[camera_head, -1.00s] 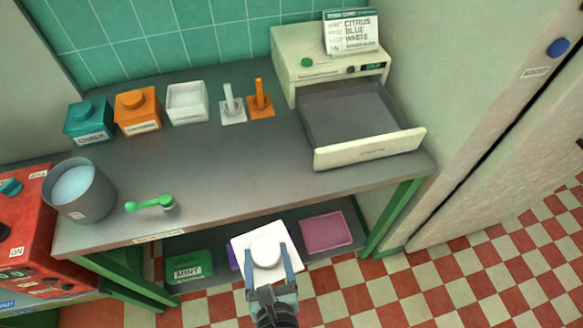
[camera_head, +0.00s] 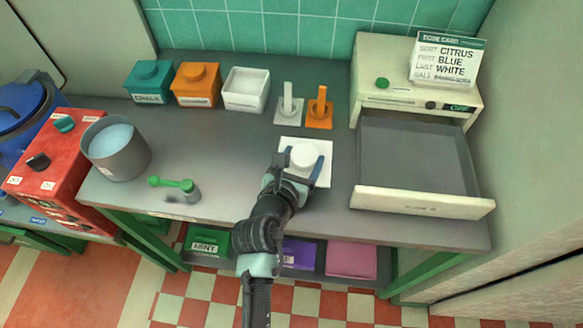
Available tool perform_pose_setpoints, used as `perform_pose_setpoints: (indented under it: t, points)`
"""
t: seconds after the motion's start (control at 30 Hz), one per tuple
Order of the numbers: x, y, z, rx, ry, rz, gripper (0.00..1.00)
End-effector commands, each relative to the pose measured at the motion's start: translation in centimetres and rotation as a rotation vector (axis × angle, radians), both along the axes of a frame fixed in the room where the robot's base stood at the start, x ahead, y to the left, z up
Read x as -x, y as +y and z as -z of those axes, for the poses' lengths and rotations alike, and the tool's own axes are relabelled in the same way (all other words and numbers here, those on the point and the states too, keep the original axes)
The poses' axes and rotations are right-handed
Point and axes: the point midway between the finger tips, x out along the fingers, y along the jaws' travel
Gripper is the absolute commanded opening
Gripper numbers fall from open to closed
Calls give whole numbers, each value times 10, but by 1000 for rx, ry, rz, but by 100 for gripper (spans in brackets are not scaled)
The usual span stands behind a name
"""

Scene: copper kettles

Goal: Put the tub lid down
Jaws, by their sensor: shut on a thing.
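The tub lid (camera_head: 318,146) is a white square plate with a round white knob. My gripper (camera_head: 303,164) is shut on its knob, with a finger on each side. The lid is over the right-middle part of the grey counter, in front of the white and orange upright-handled pieces. I cannot tell whether it touches the counter. An open white tub (camera_head: 246,90) with pale contents stands at the back, beside the lidded orange tub (camera_head: 196,84) and the lidded teal tub (camera_head: 149,81).
An open, empty-looking drawer (camera_head: 425,203) juts out at the right below a recipe card (camera_head: 447,61). A grey pot (camera_head: 115,148) and a green scoop (camera_head: 175,186) are at the left. Bare counter (camera_head: 240,150) lies between the scoop and the lid.

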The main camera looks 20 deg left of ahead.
Motion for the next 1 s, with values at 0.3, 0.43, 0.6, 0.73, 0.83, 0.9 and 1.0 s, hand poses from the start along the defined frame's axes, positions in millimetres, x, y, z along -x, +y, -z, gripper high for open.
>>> perform_pose_setpoints:
  t: [0.3,0.43,0.6,0.73,0.83,0.9,1.0]
  points:
    - [0,0,45,-1,-1,0,21]
    - [1,-1,59,0,1,0,21]
    - [1,-1,81,0,0,0,21]
    - [0,0,79,-1,-2,-1,21]
    - [0,-1,80,-1,-1,-1,21]
    - [1,-1,81,-1,-1,-1,21]
    - [1,-1,83,-1,-1,-1,84]
